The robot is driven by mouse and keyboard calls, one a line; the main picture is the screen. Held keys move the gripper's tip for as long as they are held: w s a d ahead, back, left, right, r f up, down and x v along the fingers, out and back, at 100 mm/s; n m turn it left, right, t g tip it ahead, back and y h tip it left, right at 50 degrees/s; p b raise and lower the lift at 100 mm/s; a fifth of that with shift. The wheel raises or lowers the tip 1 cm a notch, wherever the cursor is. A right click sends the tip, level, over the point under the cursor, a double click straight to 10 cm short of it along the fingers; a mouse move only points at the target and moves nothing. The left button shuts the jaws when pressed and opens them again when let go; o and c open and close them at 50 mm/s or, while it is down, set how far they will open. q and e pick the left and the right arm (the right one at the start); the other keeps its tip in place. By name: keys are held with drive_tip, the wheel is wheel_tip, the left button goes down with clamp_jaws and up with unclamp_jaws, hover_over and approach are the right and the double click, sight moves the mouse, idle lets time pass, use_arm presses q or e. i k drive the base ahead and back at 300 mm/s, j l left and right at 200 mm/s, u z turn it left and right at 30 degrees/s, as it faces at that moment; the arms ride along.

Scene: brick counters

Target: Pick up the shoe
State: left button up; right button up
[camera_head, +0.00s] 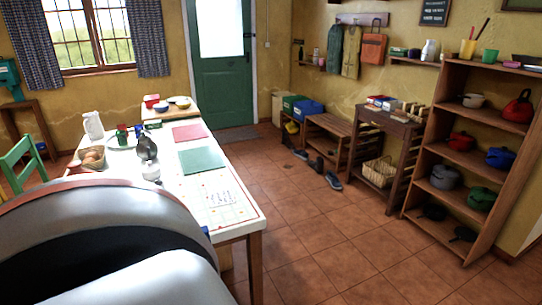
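A dark grey-blue shoe (333,180) lies on the tiled floor in the middle of the room, in front of the wooden bench. A second dark shoe (316,166) lies just behind it, to its left. Another small dark item, perhaps footwear, lies farther back near the bench. Neither of my grippers is in view, so whether they hold anything is hidden. A large white and black part of my own body fills the lower left and covers the table's near end.
A long white table (243,213) with dishes and mats stands left of centre. A wooden bench (327,132), a side table (395,127) with a wicker basket (379,172), and a shelf of pots (447,160) line the right wall. The tiled floor (330,235) between is clear.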

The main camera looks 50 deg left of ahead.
sight(303, 154)
drive_tip(key=u, duration=1.5)
drive_tip(key=i+l+z, duration=0.25)
drive_tip(key=i+z, duration=0.15)
drive_tip(key=i+l+z, duration=0.1)
drive_tip(key=i+z, duration=0.25)
drive_tip(key=i+l+z, duration=0.2)
drive_tip(key=i, duration=0.45)
drive_tip(key=i+z, duration=0.2)
drive_tip(key=i, duration=0.5)
drive_tip(key=i+u, duration=0.65)
drive_tip(key=u, duration=0.15)
drive_tip(key=i+u, duration=0.3)
drive_tip(key=u, duration=0.15)
drive_tip(key=i+j+u, duration=0.15)
drive_tip(key=i+u, duration=0.35)
drive_tip(key=i+l+u, duration=0.1)
drive_tip(key=i+u, duration=0.35)
drive_tip(key=i, duration=1.65)
drive_tip(key=i+z, duration=0.25)
drive_tip(key=i, duration=0.15)
drive_tip(key=i+j+z, duration=0.25)
drive_tip(key=i, duration=0.15)
drive_tip(key=i+j+z, duration=0.25)
drive_tip(key=i, duration=0.15)
